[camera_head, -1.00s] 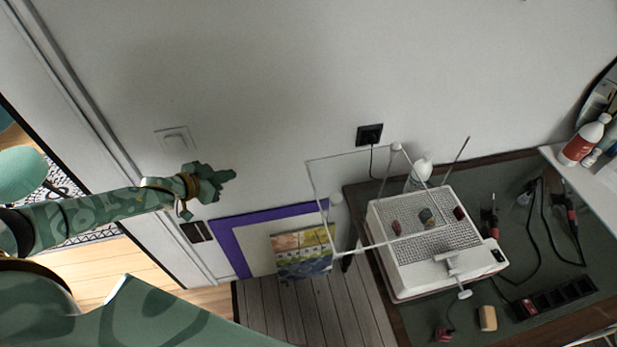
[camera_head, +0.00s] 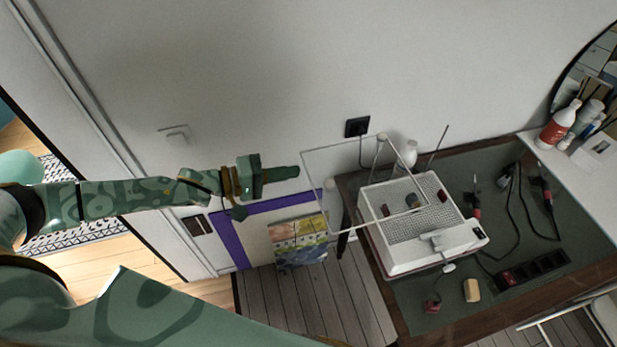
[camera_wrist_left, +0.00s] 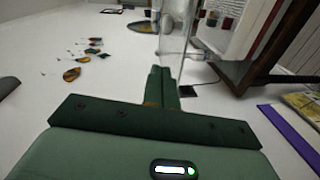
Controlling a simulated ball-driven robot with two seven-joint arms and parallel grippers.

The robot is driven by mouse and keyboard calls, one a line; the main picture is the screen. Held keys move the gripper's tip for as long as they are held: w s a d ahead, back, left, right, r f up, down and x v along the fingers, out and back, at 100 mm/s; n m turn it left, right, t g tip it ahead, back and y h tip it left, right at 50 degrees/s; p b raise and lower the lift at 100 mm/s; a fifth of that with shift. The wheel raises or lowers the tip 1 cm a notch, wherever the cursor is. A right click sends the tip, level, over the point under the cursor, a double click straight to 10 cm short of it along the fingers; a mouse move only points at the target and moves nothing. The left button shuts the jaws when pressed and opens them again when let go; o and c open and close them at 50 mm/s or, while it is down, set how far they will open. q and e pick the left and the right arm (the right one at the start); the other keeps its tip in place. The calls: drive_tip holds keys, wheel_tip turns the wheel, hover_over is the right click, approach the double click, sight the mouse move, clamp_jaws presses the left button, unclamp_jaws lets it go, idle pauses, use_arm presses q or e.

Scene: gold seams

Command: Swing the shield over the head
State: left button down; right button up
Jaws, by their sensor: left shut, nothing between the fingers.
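The shield (camera_head: 341,146) is a clear pane with a thin white rim. In the head view it stands out to the left of the white perforated box (camera_head: 400,262), and its right part overlaps the box's left side. My left gripper (camera_head: 296,172) is shut and empty, its fingertips pointing right at the shield's left edge; I cannot tell whether they touch. In the left wrist view the clear pane (camera_wrist_left: 174,42) rises just beyond the shut fingers (camera_wrist_left: 160,82). A white T-shaped part (camera_head: 440,238), possibly the head, sits at the box's front. My right gripper is not in view.
The box stands on a dark-topped table (camera_head: 420,318) with small pieces on its perforated top. A white bottle (camera_head: 407,155) is behind it. A wall runs behind the gripper.

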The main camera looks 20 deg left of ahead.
use_arm(q)
drive_tip(key=d, duration=0.2)
drive_tip(key=d+f+p, duration=0.1)
drive_tip(key=d, duration=0.2)
drive_tip(key=shift+w, duration=0.1)
idle(0.3)
